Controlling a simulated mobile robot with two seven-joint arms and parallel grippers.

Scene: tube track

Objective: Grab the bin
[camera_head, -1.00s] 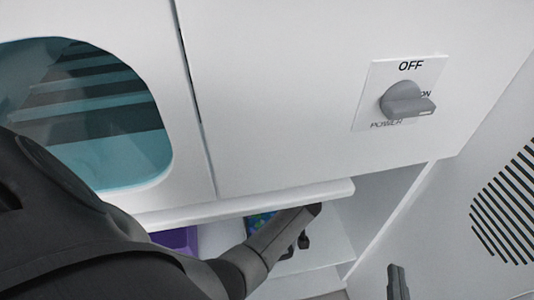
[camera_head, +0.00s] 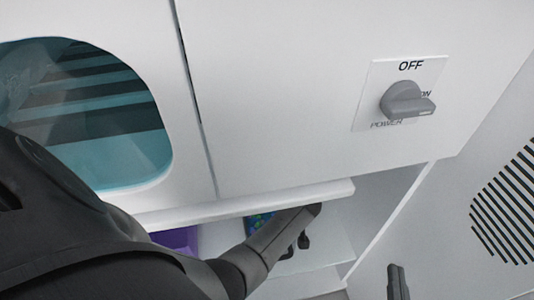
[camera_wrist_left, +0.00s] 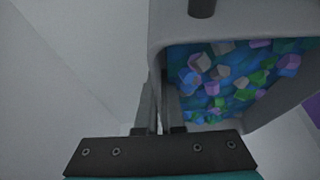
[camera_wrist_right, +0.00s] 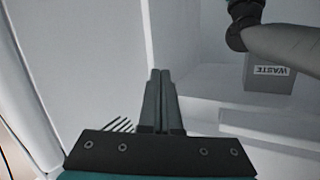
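The grey bin labelled WASTE (camera_wrist_right: 270,72) stands on a low shelf in the right wrist view. In the left wrist view the bin (camera_wrist_left: 158,28) is open-topped and holds blue, green, purple and grey chunks. My left gripper (camera_wrist_left: 160,100) has its fingers close together at the bin's left wall, which appears to lie between them. In the head view my left gripper (camera_head: 300,241) is under the machine's overhang, and only some of the bin's contents show beside my arm. My right gripper (camera_wrist_right: 160,75) is shut and empty, apart from the bin; in the head view its tip (camera_head: 398,282) shows at the bottom.
A white machine front with a grey power knob (camera_head: 405,101) and a window (camera_head: 90,115) hangs over the shelf recess. A purple thing (camera_head: 178,239) lies left of my left forearm. A white side panel with a slotted vent (camera_head: 508,205) stands at the right.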

